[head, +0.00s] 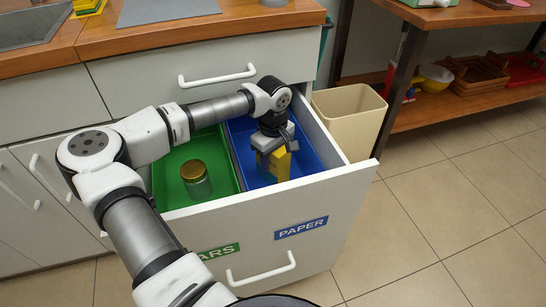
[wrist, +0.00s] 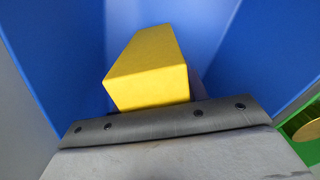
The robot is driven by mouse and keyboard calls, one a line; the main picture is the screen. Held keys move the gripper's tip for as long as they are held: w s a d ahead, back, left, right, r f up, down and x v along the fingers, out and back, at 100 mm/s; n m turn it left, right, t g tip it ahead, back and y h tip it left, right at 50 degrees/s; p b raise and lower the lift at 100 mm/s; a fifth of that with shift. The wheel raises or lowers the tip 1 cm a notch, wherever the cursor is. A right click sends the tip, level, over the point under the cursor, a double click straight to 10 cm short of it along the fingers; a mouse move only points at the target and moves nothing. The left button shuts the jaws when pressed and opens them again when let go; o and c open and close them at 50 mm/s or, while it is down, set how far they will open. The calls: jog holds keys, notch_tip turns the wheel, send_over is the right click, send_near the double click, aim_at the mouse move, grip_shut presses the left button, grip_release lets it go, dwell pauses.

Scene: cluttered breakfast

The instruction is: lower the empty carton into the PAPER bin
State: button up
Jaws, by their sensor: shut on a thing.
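A yellow carton (head: 279,164) is in my gripper (head: 272,150), inside the blue PAPER bin (head: 240,135) of the open drawer. In the wrist view the yellow carton (wrist: 150,70) stands out beyond the gripper's dark edge (wrist: 160,122), with blue bin walls (wrist: 50,50) around it. My gripper is shut on the carton; its fingertips are largely hidden. I cannot tell whether the carton touches the bin floor. A blue label reading PAPER (head: 301,228) is on the drawer front below this bin.
A green bin (head: 170,165) stands left of the blue one and holds a jar with a gold lid (head: 195,180). The drawer front (head: 340,200) is near. A beige waste bin (head: 350,115) stands at right. Tiled floor (head: 450,210) is clear.

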jog(key=shift+f+b, duration=0.45)
jog(key=shift+f, duration=0.2)
jog(key=o, duration=1.1)
jog(key=shift+r, duration=0.1)
jog(key=shift+c, duration=0.2)
notch_tip(320, 180, up, 14)
jog(key=p, duration=0.3)
